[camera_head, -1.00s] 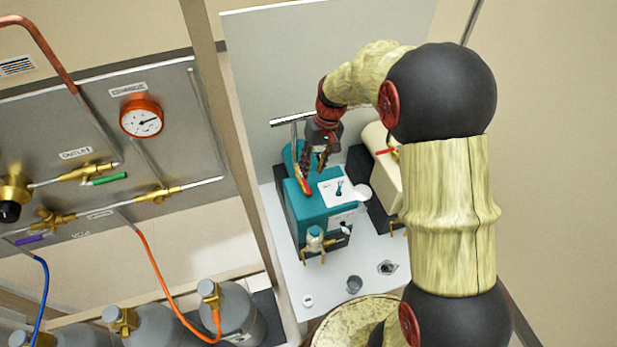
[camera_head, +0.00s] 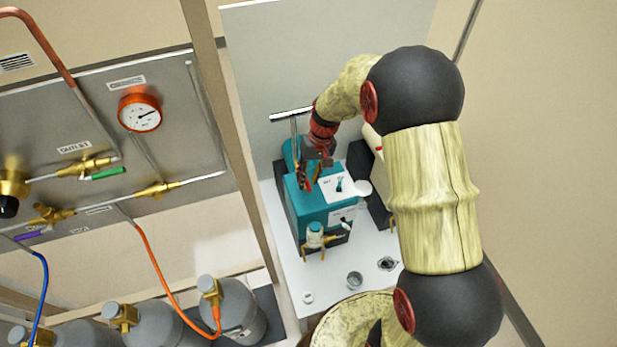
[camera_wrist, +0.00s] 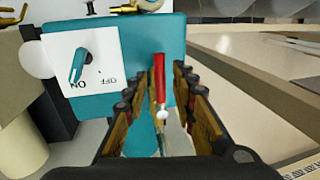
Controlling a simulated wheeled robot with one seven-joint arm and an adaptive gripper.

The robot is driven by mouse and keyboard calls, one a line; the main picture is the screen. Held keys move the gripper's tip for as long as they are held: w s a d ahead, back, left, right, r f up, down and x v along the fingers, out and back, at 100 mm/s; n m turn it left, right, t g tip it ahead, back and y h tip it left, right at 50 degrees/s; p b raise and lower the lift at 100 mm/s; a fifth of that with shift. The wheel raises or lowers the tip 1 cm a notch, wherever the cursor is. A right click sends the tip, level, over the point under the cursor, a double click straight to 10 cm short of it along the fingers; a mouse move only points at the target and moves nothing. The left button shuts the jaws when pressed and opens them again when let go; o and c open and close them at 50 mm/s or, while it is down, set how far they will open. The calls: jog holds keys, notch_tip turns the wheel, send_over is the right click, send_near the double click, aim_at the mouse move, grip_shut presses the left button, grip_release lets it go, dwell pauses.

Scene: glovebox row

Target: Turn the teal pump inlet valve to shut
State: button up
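The teal pump (camera_head: 308,208) stands on a white bench, and its teal body also shows in the wrist view (camera_wrist: 210,24). Its valve lever has a red handle (camera_wrist: 160,66), running nearly straight up the wrist picture, with a small white knob near its lower end. My gripper (camera_wrist: 160,78) is open, one finger on each side of the red handle, with visible gaps. In the head view my gripper (camera_head: 308,178) is over the pump's top and partly hides the lever.
A cream-bodied pump (camera_head: 377,150) stands close on the right, partly behind my arm. A glass-like fitting (camera_head: 315,236) is on the teal pump's front. A small cup (camera_head: 354,281) stands on the bench. A vertical post (camera_head: 240,150) rises to the left.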

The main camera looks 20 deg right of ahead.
grip_shut()
dwell(0.7)
